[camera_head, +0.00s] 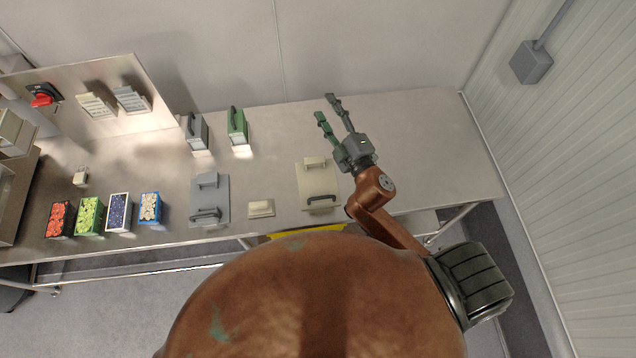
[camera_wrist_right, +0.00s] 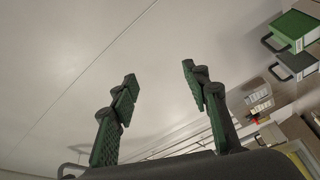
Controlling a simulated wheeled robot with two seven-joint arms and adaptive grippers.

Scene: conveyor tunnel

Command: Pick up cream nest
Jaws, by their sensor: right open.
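A flat cream plate with a dark handle near its front edge and a small raised cream block at its back, which looks like the cream nest (camera_head: 316,178), lies on the table right of the middle in the head view. My right gripper (camera_head: 326,107) is open and empty above the table, beyond the cream nest and slightly to its right. In the right wrist view the gripper (camera_wrist_right: 159,73) shows two green-padded fingers spread apart with nothing between them. I cannot make out the cream nest in that view. My left gripper is not in view.
A grey plate (camera_head: 223,190) with a handle and a small cream block (camera_head: 261,208) lie left of the nest. Grey (camera_head: 197,132) and green (camera_head: 237,128) handled boxes stand at the back. Several filled bins (camera_head: 119,213) sit at left. The table's right end (camera_head: 440,140) is clear.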

